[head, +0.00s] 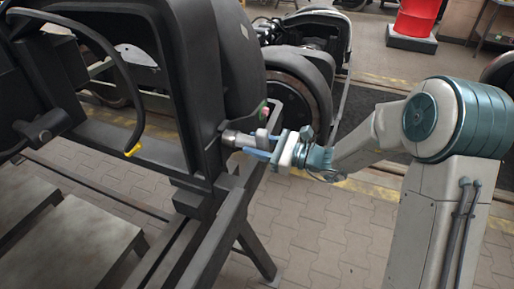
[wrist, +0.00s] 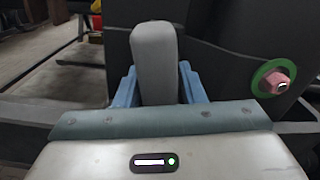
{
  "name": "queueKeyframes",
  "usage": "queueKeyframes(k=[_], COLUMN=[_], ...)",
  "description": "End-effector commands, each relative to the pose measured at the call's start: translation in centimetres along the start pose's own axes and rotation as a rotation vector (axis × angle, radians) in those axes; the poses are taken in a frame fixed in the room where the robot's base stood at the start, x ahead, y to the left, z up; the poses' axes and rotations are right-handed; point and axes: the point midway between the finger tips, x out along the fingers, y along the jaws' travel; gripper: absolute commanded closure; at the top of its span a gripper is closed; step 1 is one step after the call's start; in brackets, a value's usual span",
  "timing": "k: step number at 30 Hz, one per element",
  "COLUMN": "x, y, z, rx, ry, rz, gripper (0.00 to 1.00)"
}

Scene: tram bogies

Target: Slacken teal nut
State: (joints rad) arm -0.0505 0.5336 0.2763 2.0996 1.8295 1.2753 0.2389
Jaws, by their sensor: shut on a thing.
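My gripper (head: 262,145) is shut on a grey tool (head: 237,139), which shows as a short dark cylinder with a lighter grey body. The cylinder's far end reaches the side of the black bogie frame (head: 205,110); I cannot tell whether it touches. In the wrist view the tool (wrist: 155,55) stands as a grey rounded block between the blue fingers and hides what lies behind it. No teal nut is visible in either view. A pinkish nut (wrist: 278,82) on a green ring (wrist: 262,72) sits right of my gripper, apart from it.
A black hose with a yellow end (head: 133,150) hangs left of the frame. A dark wheel (head: 297,105) stands behind my gripper. A dark stand leg (head: 257,250) is below. Paved floor (head: 330,240) is clear between the stand and my arm. A red drum (head: 418,17) stands far back.

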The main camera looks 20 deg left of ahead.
Motion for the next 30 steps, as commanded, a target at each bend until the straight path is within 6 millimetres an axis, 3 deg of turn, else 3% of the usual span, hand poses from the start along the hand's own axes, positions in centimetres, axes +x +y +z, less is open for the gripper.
queueKeyframes(k=[30], x=[0.00], y=[-0.07], z=[0.10], rx=[-0.217], ry=[-0.001], rz=[-0.001], gripper=[1.00])
